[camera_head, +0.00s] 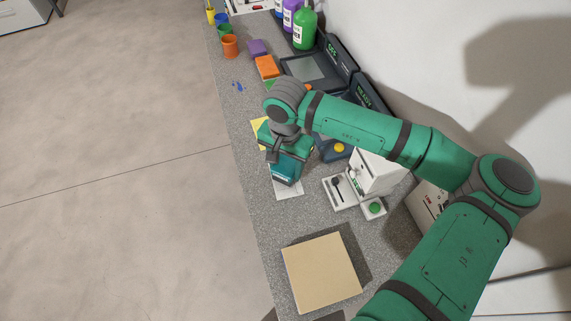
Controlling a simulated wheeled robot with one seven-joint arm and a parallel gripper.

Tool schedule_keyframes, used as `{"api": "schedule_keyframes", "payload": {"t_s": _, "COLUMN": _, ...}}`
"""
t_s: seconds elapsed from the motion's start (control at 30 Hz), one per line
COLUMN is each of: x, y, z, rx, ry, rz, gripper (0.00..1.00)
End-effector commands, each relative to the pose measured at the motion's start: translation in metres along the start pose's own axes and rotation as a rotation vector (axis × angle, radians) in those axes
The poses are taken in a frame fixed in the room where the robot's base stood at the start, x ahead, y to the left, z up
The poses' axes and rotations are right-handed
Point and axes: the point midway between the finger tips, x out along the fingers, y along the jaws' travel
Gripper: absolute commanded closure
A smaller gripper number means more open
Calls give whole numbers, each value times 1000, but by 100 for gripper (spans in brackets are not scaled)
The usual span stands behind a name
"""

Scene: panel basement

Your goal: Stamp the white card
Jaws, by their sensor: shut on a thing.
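The white card (289,191) lies on the grey speckled counter, partly covered by my gripper and the thing it holds. My gripper (286,162) points down over the card and is shut on a teal block-shaped stamp (284,175). The stamp is over the upper part of the card. I cannot tell whether its underside touches the card. Any mark under it is hidden.
A yellow sheet (260,132) shows behind my gripper. A white device (375,175) with a green button stands to the right. A beige square board (321,272) lies in front. Orange (267,66) and purple (257,48) blocks, cups and bottles (304,28) stand farther back.

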Motion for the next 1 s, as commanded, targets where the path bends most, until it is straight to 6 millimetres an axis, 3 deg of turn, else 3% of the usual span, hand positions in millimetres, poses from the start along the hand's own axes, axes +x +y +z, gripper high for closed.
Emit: {"api": "schedule_keyframes", "payload": {"t_s": 1.0, "x": 5, "y": 0, "z": 0, "rx": -1, "ry": 0, "rz": 0, "gripper": 63}}
